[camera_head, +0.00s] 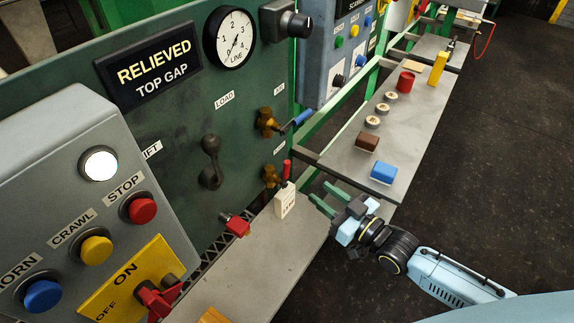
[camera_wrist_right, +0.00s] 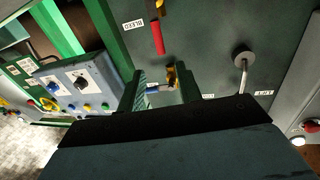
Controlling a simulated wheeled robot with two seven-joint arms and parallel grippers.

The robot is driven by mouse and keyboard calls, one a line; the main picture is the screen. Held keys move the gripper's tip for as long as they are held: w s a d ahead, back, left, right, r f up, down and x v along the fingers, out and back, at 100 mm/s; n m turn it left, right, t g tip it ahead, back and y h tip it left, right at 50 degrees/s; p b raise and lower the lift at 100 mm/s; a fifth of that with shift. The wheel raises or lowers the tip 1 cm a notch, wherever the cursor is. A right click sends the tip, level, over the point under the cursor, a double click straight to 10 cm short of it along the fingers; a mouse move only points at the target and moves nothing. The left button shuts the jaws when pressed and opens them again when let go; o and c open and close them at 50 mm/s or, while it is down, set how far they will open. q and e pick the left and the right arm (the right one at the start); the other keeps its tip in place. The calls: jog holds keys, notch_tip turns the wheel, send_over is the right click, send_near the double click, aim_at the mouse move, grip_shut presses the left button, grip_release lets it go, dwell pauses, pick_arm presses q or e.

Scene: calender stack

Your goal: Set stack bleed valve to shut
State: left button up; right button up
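The bleed valve (camera_head: 270,177) is a brass valve low on the green panel, with a red lever (camera_head: 287,168) standing nearly upright in the head view. In the right wrist view the red lever (camera_wrist_right: 158,38) hangs down beside the BLEED label (camera_wrist_right: 132,24). My right gripper (camera_head: 322,194) is to the right of the valve, apart from the lever. Its green fingers (camera_wrist_right: 162,80) are open, with nothing held between them. My left gripper is not in view.
The air valve (camera_head: 266,122) with a blue lever (camera_head: 301,117) is just above. A red fitting (camera_head: 237,226) is at the grey shelf's (camera_head: 262,262) back edge. A side bench (camera_head: 415,121) holds blocks and cans. The button box (camera_head: 90,180) is at left.

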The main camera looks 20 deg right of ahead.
aim_at(287, 167)
jog(key=x, duration=1.3)
jog(key=shift+b, duration=0.35)
jog(key=shift+c, duration=0.4)
grip_shut()
